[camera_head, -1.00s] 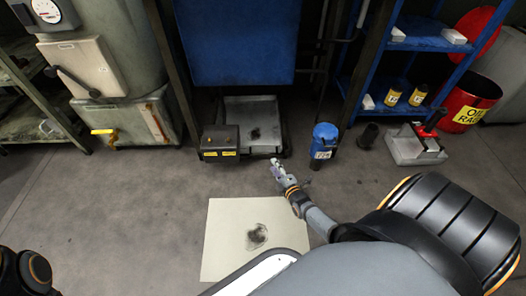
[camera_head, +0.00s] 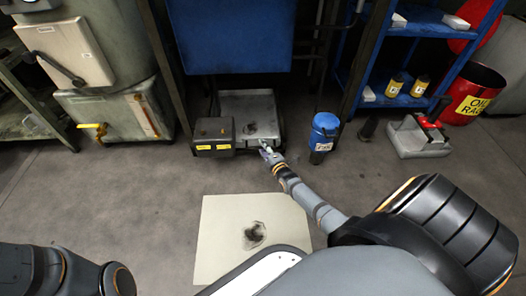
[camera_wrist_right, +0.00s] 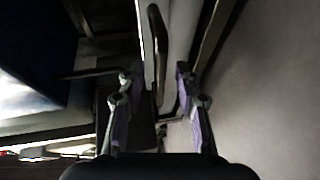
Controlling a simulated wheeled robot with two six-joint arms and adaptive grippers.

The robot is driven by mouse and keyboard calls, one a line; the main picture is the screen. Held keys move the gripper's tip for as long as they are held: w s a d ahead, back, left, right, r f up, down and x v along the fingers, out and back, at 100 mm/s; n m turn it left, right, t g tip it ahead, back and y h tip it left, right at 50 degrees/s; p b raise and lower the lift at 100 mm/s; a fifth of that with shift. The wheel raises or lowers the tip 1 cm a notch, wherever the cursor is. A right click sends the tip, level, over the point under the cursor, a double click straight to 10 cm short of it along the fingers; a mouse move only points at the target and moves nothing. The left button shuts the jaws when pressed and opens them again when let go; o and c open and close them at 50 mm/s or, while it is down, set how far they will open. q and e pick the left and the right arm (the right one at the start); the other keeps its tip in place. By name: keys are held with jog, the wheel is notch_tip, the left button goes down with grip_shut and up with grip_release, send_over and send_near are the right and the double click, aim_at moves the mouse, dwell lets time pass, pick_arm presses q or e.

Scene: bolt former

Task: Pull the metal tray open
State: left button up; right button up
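The metal tray (camera_head: 262,104) is a shallow grey tray with a dark stain, low on the floor under the blue machine. My right gripper (camera_head: 267,151) is at the right part of its front edge. In the right wrist view, my right gripper (camera_wrist_right: 156,78) is open, its purple-grey fingers apart. A dark bar-like handle (camera_wrist_right: 156,45) on a pale metal face lies in the gap between them; I cannot tell whether either finger touches it. My left gripper is out of view; only dark links of my left arm show at the lower left.
A black box with yellow labels (camera_head: 214,138) stands at the tray's front left. A blue canister (camera_head: 324,132) stands on the floor to the right. A blue shelf (camera_head: 415,75) is farther right. A pale stained sheet (camera_head: 225,232) lies on open floor in front.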

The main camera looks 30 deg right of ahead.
jog(key=shift+w+d, duration=0.1)
jog(key=shift+w, duration=0.2)
grip_shut()
